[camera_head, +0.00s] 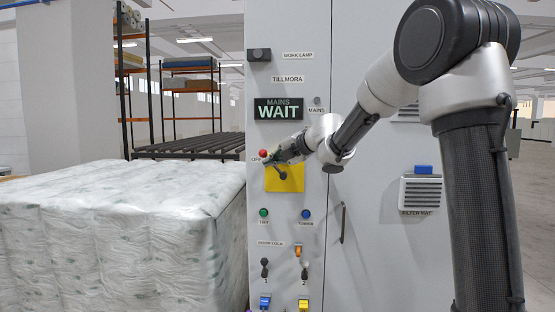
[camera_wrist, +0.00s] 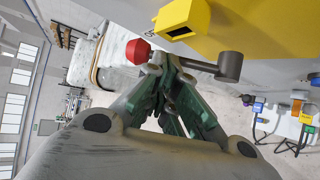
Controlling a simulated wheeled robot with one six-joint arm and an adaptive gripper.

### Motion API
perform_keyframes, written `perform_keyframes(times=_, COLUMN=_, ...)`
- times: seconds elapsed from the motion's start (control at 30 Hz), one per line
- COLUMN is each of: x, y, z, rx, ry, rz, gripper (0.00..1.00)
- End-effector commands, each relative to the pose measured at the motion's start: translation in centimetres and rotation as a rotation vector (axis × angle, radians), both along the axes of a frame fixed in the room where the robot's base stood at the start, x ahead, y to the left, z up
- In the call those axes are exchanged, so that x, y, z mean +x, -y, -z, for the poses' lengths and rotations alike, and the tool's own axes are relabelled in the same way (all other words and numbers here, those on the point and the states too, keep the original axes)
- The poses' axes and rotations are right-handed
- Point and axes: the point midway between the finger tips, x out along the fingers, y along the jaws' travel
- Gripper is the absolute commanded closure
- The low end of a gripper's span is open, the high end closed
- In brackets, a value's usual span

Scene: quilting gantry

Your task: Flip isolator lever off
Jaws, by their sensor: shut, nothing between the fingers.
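The isolator is a yellow plate (camera_head: 296,184) on the grey cabinet, with a dark hub (camera_head: 283,176) and a lever that ends in a red knob (camera_head: 263,153). The knob is up and left of the hub, beside a partly hidden "OF…" label (camera_head: 256,160). In the wrist view, the grey lever arm (camera_wrist: 200,65) runs from its hub (camera_wrist: 230,66) toward the red knob (camera_wrist: 138,51). My gripper (camera_wrist: 166,62) is shut, its fingertips at the lever close to the knob. The fingertips hide part of the lever; I cannot tell whether they touch it.
A yellow block (camera_wrist: 183,18) stands out from the plate near the lever. The lit display (camera_head: 278,109) above reads "MAINS WAIT". Green (camera_head: 264,212) and blue (camera_head: 306,214) buttons and several switches lie below. A wrapped white bale (camera_head: 120,230) stands close at the left.

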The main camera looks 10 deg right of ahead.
Motion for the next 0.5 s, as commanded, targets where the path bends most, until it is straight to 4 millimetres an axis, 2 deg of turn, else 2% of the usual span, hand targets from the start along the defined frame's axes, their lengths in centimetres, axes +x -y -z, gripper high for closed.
perform_keyframes(times=0.07, x=0.1, y=-0.5, z=0.3, rx=-0.048, ry=-0.015, rz=-0.001, gripper=1.00)
perform_keyframes(times=0.5, x=0.7, y=-2.5, z=2.3, rx=-0.040, ry=-0.016, rz=-0.001, gripper=1.00)
